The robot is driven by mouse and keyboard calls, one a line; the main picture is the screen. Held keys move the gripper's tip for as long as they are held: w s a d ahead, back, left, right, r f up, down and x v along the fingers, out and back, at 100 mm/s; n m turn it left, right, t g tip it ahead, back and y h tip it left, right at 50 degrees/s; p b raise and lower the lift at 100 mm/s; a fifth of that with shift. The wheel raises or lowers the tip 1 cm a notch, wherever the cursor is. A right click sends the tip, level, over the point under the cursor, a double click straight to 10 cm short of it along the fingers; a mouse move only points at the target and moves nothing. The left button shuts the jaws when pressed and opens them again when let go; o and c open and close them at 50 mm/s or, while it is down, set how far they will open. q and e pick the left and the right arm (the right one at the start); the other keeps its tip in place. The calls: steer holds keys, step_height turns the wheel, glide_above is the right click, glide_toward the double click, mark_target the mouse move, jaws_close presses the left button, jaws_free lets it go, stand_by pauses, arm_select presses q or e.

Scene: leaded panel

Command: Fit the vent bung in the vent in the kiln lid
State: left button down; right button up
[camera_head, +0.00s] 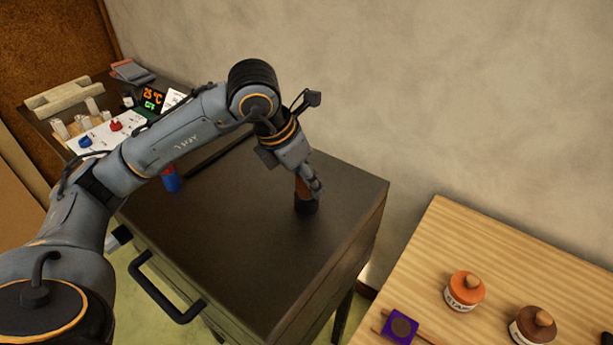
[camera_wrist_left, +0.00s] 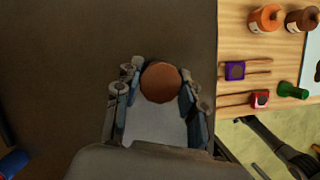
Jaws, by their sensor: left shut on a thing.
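My left gripper (camera_head: 309,187) points down over the dark kiln lid (camera_head: 230,215) and is shut on the vent bung (camera_head: 302,187), a reddish-brown plug. Directly below the bung is a short black round part (camera_head: 306,207) at the lid; I cannot tell whether it is the vent's collar or the bung's lower end. In the left wrist view the bung's round top (camera_wrist_left: 160,82) sits between the two fingers and hides what lies under it. A dark grey jointed shape at that view's lower right may be my right arm; its jaws are unclear.
A blue object (camera_head: 171,180) stands at the lid's left side. A wooden table (camera_head: 450,250) at the right holds orange and brown jars and a purple block (camera_head: 400,327). A black handle (camera_head: 165,290) sticks out at the kiln's front. The wall is close behind.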

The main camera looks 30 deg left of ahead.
arm_select(q)
steer(key=shift+f+b, duration=0.4)
steer(key=shift+f, duration=0.1)
stand_by(0.3)
steer(key=c, duration=0.7)
jaws_free()
steer(key=shift+r, duration=0.15)
steer(key=shift+r+p, duration=2.25)
steer(key=shift+r, duration=1.15)
